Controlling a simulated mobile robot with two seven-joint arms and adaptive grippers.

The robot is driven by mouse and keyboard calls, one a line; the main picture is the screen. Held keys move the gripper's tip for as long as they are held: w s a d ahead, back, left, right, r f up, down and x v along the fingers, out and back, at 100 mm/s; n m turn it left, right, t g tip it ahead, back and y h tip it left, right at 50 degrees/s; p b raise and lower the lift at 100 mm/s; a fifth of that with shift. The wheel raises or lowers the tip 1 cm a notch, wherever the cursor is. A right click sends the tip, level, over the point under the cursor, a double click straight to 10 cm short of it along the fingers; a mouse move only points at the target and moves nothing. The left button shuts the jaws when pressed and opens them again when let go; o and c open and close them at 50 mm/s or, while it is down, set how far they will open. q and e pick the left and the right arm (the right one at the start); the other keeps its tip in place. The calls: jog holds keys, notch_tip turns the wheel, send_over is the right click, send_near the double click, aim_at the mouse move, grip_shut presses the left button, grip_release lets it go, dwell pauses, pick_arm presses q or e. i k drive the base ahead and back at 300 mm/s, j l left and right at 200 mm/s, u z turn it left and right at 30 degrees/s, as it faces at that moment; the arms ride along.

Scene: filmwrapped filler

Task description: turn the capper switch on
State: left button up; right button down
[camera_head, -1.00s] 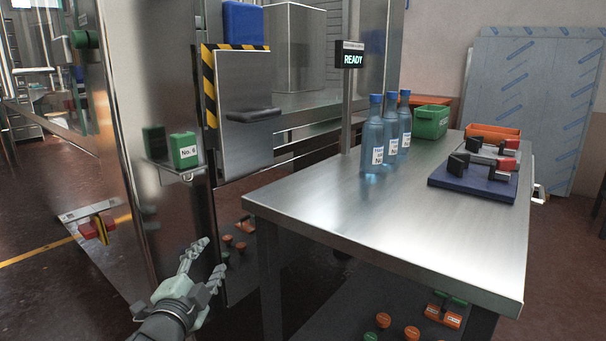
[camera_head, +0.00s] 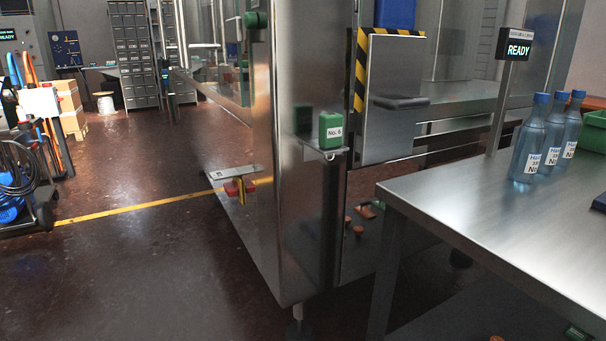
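A tall steel machine cabinet (camera_head: 285,200) stands in the middle of the view. A dark green knob-like part (camera_head: 256,20) is near its top left. A red and yellow fitting (camera_head: 240,188) sits low on its left side, under a small steel plate (camera_head: 233,173). I cannot tell which of these, if any, is the capper switch. A green block labelled No. 6 (camera_head: 330,130) sits on a small ledge on the cabinet. A sign reading READY (camera_head: 517,48) stands on a post at the right. Neither of my grippers is in view.
A steel table (camera_head: 450,205) fills the right, bearing blue-capped bottles (camera_head: 531,140) and a green bin (camera_head: 594,130). A cart with cables (camera_head: 20,180) stands at the far left. The floor (camera_head: 150,265) left of the cabinet is open, crossed by a yellow line.

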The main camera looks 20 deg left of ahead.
aim_at(232, 188)
jog(key=u, duration=1.15)
jog(key=i+j+z, duration=0.1)
jog(key=z, duration=0.3)
jog(key=j+z, duration=0.1)
jog(key=z, duration=0.3)
jog(key=i+j+z, duration=0.1)
jog(key=z, duration=0.3)
jog(key=i+j+z, duration=0.1)
jog(key=j+z, duration=0.15)
jog(key=j, duration=0.35)
jog(key=i+j+z, duration=0.1)
jog(key=j+z, duration=0.15)
jog(key=j, duration=0.3)
